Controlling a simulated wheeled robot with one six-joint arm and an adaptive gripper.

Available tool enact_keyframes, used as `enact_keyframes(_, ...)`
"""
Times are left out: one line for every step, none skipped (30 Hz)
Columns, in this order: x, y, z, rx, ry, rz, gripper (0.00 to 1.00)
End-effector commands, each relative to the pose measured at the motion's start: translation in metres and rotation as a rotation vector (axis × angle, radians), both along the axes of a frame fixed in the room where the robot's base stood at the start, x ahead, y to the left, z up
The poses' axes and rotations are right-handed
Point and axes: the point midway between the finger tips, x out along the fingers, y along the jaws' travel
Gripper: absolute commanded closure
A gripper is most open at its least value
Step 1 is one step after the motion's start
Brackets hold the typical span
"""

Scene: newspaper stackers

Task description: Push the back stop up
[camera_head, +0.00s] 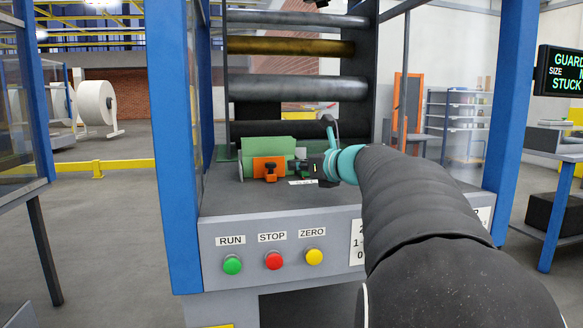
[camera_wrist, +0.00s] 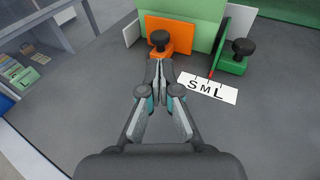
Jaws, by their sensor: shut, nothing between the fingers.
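An orange block (camera_wrist: 183,34) with a black knob (camera_wrist: 160,39) stands on the grey table at the top of the wrist view; the head view also shows it (camera_head: 263,164). A green block (camera_wrist: 231,64) with a black knob (camera_wrist: 242,47) is to its right, its red pointer by an S M L scale (camera_wrist: 208,88). No label tells which is the back stop. My gripper (camera_wrist: 158,66) is shut and empty, fingertips just below the orange block's knob in the wrist view. I cannot tell whether they touch. In the head view my gripper (camera_head: 313,167) is by the green block.
A light green panel (camera_head: 268,149) stands behind the orange block. Large rollers (camera_head: 300,88) are at the back. RUN, STOP and ZERO buttons (camera_head: 273,260) are on the front panel. Blue posts (camera_head: 172,150) stand on both sides. Bare table (camera_wrist: 85,90) lies left of my gripper.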

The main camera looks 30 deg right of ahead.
Motion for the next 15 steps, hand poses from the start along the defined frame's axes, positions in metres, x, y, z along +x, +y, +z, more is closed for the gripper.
enact_keyframes(0.01, 0.003, -0.003, 0.0, 0.001, 0.004, 1.0)
enact_keyframes(0.016, 0.004, -0.004, 0.0, 0.001, 0.003, 1.0)
enact_keyframes(0.023, 0.005, -0.005, 0.0, 0.001, 0.004, 1.0)
enact_keyframes(0.028, 0.006, -0.006, -0.001, 0.001, 0.003, 1.0)
enact_keyframes(0.033, 0.007, -0.007, -0.001, 0.001, 0.003, 1.0)
enact_keyframes(0.039, 0.008, -0.008, -0.001, 0.001, 0.003, 1.0)
enact_keyframes(0.043, 0.009, -0.009, -0.002, 0.001, 0.003, 1.0)
enact_keyframes(0.046, 0.01, -0.009, -0.002, 0.0, 0.002, 1.0)
enact_keyframes(0.051, 0.011, -0.01, -0.002, 0.001, 0.002, 1.0)
enact_keyframes(0.054, 0.011, -0.011, -0.002, 0.001, 0.002, 1.0)
enact_keyframes(0.057, 0.012, -0.011, -0.002, 0.001, 0.002, 1.0)
enact_keyframes(0.06, 0.012, -0.011, -0.002, 0.0, 0.002, 1.0)
enact_keyframes(0.061, 0.012, -0.011, -0.002, 0.0, 0.001, 1.0)
enact_keyframes(0.063, 0.013, -0.012, -0.002, 0.0, 0.001, 1.0)
enact_keyframes(0.065, 0.013, -0.012, -0.002, 0.0, 0.0, 1.0)
